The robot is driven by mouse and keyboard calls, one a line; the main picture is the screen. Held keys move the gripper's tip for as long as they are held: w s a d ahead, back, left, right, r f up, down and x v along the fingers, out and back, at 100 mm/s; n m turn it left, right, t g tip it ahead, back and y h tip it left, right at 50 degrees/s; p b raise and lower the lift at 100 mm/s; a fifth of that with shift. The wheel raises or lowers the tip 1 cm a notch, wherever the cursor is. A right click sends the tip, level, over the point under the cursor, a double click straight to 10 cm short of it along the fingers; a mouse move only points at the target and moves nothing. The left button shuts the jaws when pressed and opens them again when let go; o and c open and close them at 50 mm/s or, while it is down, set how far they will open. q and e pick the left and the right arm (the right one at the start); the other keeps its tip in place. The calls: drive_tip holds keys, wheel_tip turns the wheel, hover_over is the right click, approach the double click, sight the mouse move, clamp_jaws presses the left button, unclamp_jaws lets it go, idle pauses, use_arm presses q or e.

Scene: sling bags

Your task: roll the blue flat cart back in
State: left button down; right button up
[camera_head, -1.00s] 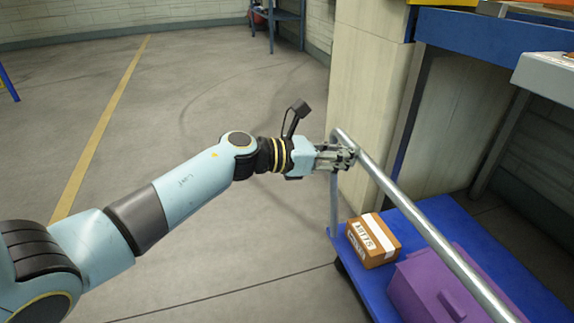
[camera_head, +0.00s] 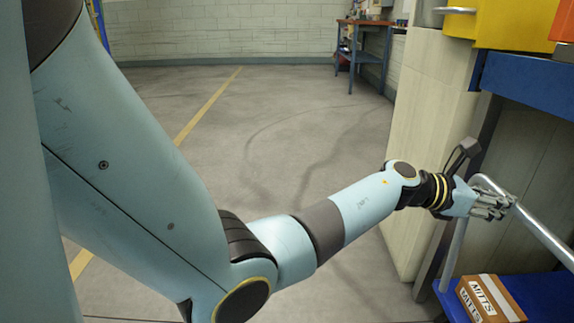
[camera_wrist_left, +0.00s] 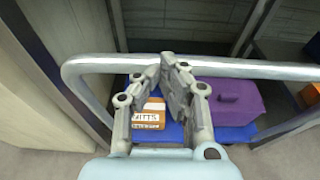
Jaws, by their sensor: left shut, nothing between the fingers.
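The blue flat cart (camera_head: 545,293) is at the lower right of the head view, partly cut off by the edge. Its grey tube handle (camera_head: 548,236) rises above the blue deck. My left gripper (camera_head: 508,204) is at the handle's bent corner, its fingers shut with nothing between them. In the left wrist view the shut fingertips (camera_wrist_left: 172,62) overlap the handle bar (camera_wrist_left: 250,69); I cannot tell whether they touch it. The blue deck (camera_wrist_left: 176,132) shows beyond, carrying a brown box (camera_wrist_left: 150,116) and a purple case (camera_wrist_left: 235,102). My right gripper is not in view.
A pale panel (camera_head: 425,150) stands just left of the cart, and a blue bench beam (camera_head: 530,85) with yellow bins (camera_head: 510,22) is above. A workbench (camera_head: 362,45) stands far back. The floor (camera_head: 290,130) to the left is clear.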

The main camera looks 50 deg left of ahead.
use_arm(q)
drive_tip(key=shift+w+d+r, duration=0.15)
drive_tip(key=shift+w+d, duration=0.75)
drive_tip(key=shift+w, duration=0.3)
drive_tip(key=shift+w+r+b, duration=0.1)
drive_tip(key=shift+r+b, duration=0.05)
drive_tip(key=shift+b, duration=0.15)
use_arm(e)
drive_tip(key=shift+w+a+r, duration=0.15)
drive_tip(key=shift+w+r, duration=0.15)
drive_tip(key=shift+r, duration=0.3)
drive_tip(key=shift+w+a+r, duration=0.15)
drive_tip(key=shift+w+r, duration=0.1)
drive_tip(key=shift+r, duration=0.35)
